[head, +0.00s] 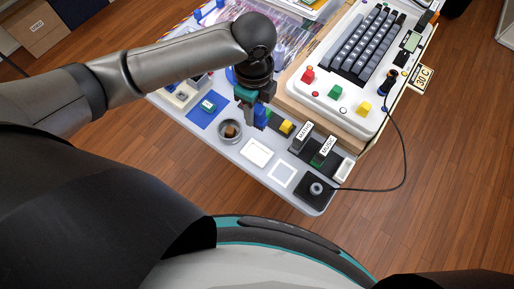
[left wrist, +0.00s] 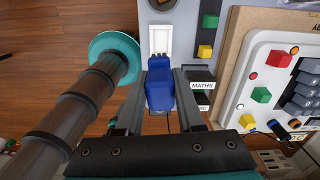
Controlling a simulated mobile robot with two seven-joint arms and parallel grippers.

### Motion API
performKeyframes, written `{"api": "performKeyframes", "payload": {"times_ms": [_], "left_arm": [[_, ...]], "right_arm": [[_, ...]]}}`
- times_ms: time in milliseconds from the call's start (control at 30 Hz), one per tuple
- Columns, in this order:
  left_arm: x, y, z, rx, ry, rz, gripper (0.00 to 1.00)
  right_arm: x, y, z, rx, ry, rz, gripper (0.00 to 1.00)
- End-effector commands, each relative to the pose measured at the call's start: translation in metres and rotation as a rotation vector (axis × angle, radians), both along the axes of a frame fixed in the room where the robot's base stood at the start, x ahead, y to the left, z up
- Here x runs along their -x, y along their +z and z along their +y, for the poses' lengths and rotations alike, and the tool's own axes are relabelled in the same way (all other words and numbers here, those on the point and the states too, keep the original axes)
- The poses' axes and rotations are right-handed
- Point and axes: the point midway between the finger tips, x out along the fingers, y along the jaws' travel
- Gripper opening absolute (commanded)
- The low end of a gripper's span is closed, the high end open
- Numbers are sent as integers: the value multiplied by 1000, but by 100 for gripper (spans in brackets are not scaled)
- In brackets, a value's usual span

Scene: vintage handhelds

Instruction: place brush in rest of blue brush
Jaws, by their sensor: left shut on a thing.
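My left gripper (head: 257,112) is shut on a blue block-shaped piece, which I take to be the blue brush (head: 262,119). In the left wrist view the blue brush (left wrist: 158,88) sits between the two fingers, above the table. A dark strip with a green block (left wrist: 210,21) and a yellow block (left wrist: 204,51) on it lies just to the right of the held piece in that view; I cannot tell for sure that this strip is the brush rest. The yellow block also shows in the head view (head: 286,127), right of the gripper. My right gripper is out of view.
A metal bowl (head: 230,131), a white tray (head: 257,152) and a black joystick (head: 316,189) with a cable stand near the front edge. Cartridges labelled MATHS (head: 301,136) and MUSIC (head: 323,151) stand to the right. A white keyboard console (head: 345,108) lies behind.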

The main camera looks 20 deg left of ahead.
Motion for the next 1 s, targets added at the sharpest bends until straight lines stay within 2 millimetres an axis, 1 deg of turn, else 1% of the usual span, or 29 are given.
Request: {"api": "performKeyframes", "payload": {"times_ms": [33,133,233,367,600,700,800,1000], "left_arm": [[-1,4,-1,-1,-36,-1,0],[-1,3,-2,-2,-84,1,0],[-1,-10,-3,-2,-99,4,0],[0,-43,-3,-3,-98,7,0],[0,-109,-2,-5,-98,5,0],[-1,-132,-3,-2,-98,3,0],[-1,-149,-2,-4,-98,2,0],[-1,-164,-3,-3,-99,2,0]], "right_arm": [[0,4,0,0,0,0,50],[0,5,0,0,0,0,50],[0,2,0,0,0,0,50],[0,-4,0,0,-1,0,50],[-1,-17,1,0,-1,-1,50],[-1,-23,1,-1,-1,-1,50],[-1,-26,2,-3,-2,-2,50],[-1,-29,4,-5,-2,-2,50]]}}
